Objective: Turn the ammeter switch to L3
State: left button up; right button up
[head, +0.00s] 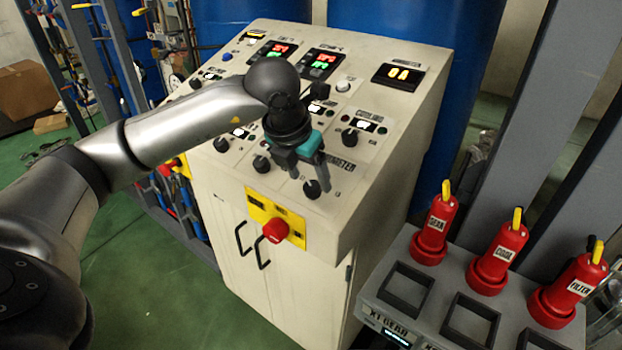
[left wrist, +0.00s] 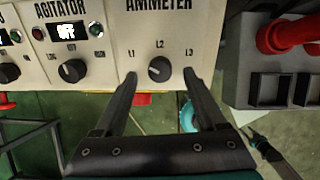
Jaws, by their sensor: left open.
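The ammeter switch (head: 312,188) is a small black knob at the lower right of the beige control panel (head: 392,124). In the left wrist view the ammeter switch (left wrist: 160,69) sits below the AMMETER label, with L1 to its left, L2 above and L3 to its right. Its exact pointer direction is too small to tell. My left gripper (head: 304,174) is open above the switch. In the left wrist view the fingers of my left gripper (left wrist: 159,76) appear on either side of the knob, without visible contact. My right gripper is not in view.
Other black knobs, including the agitator knob (left wrist: 72,70), lie left of the switch. A red emergency button (head: 275,230) on a yellow plate is below. A grey stand (head: 415,292) with red labelled plugs (head: 497,255) is at the right.

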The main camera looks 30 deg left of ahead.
aim_at(313, 190)
pick_arm(q)
jog(key=shift+x, duration=1.35)
jog(key=shift+c, duration=0.3)
grip_shut()
